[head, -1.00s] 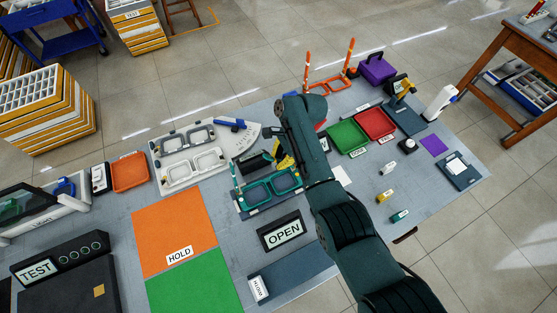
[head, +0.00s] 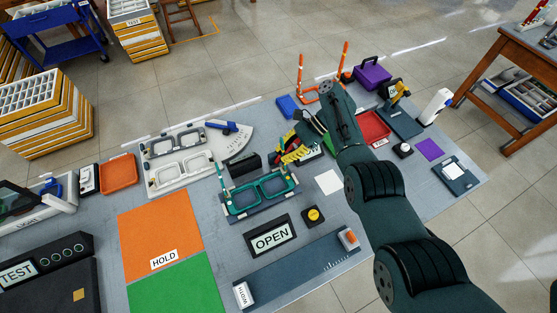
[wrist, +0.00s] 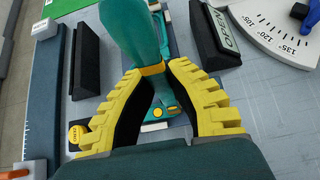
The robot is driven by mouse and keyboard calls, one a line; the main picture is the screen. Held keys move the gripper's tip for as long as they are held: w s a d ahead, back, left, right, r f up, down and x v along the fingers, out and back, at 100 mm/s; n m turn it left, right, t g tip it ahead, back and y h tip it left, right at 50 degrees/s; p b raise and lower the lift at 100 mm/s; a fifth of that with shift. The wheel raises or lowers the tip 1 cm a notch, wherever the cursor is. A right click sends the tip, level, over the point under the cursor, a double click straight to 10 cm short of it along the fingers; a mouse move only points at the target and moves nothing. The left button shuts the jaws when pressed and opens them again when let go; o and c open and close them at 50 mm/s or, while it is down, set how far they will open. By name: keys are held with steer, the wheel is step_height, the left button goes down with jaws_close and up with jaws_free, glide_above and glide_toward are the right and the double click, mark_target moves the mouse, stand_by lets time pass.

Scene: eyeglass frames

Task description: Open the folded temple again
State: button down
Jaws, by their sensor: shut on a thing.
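The teal eyeglass frame (head: 260,191) lies on a dark stand in the middle of the table in the head view. One teal temple (head: 222,176) rises at its left end. My gripper (head: 283,158) is at the right end of the frame, its yellow ridged fingers angled down to the left. In the wrist view my gripper (wrist: 154,76) is shut on the other teal temple (wrist: 127,32), near a gold band. A teal end piece (wrist: 168,110) with gold dots lies below between the fingers. The fingers hide part of the held temple in the head view.
An OPEN sign (head: 271,238) and a yellow button (head: 313,215) stand in front of the frame. A dark wedge (head: 243,163) and an angle scale (head: 232,138) are behind it. A white frame tray (head: 160,180) is left.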

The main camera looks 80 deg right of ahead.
steer(key=shift+s+f, duration=0.2)
stand_by(0.3)
steer(key=c, duration=1)
jaws_free()
steer(key=shift+r, duration=0.1)
step_height(320, 180, up, 10)
